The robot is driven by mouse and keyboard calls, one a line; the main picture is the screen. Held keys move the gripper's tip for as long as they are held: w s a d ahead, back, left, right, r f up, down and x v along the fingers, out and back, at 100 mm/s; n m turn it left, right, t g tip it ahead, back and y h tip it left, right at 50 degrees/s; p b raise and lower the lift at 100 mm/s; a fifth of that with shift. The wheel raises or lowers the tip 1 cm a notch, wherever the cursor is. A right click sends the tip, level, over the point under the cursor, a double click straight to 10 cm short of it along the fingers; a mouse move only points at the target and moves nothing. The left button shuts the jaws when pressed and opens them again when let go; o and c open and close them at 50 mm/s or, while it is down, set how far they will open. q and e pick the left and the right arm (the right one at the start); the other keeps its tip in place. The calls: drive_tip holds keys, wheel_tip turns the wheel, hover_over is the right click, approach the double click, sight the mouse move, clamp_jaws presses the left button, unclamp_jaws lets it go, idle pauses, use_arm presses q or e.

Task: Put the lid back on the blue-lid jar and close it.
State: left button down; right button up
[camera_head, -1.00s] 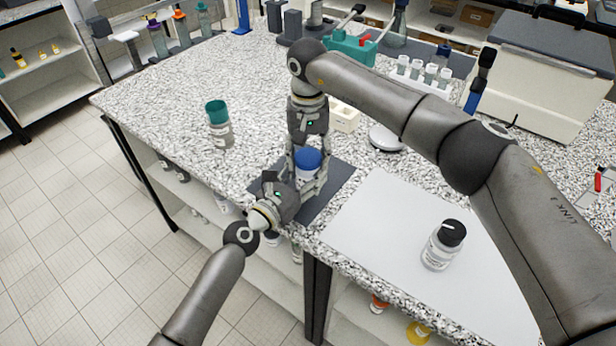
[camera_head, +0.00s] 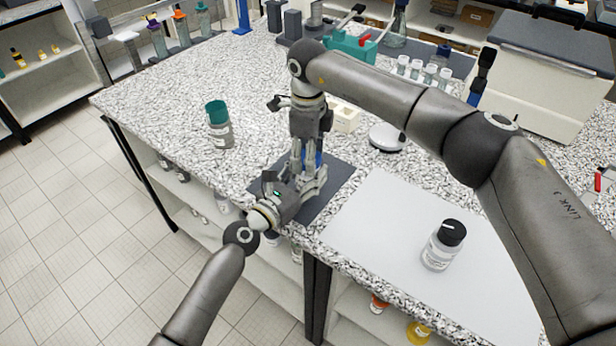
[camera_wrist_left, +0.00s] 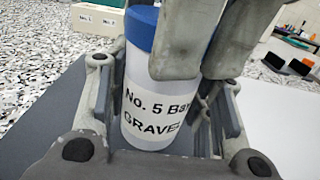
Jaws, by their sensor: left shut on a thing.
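The blue-lid jar (camera_wrist_left: 150,132) stands upright on the dark mat (camera_head: 338,183); its label reads "No. 5", with "GRAVEL" partly covered. The blue lid (camera_wrist_left: 141,28) sits on top of the jar; a sliver of it (camera_head: 318,158) shows in the head view. My left gripper (camera_head: 306,181) is shut around the jar body, one finger on each side. My right gripper (camera_head: 307,164) points down from above at the lid, and its fingers cover part of the lid and jar in the wrist view. Whether they grip the lid is hidden.
A green-lid jar (camera_head: 218,125) stands to the left and a black-lid jar (camera_head: 443,245) on the white sheet (camera_head: 385,217) to the right. A white box (camera_head: 346,117) and a round white dish (camera_head: 388,137) lie behind the mat. The counter's front edge is close.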

drive_tip(key=m, duration=0.5)
drive_tip(key=shift+m, duration=0.4)
drive_tip(key=m, duration=1)
drive_tip(key=shift+m, duration=0.3)
drive_tip(key=m, duration=1)
drive_tip(key=shift+m, duration=0.3)
drive_tip(key=m, duration=0.4)
drive_tip(key=o, duration=1.2)
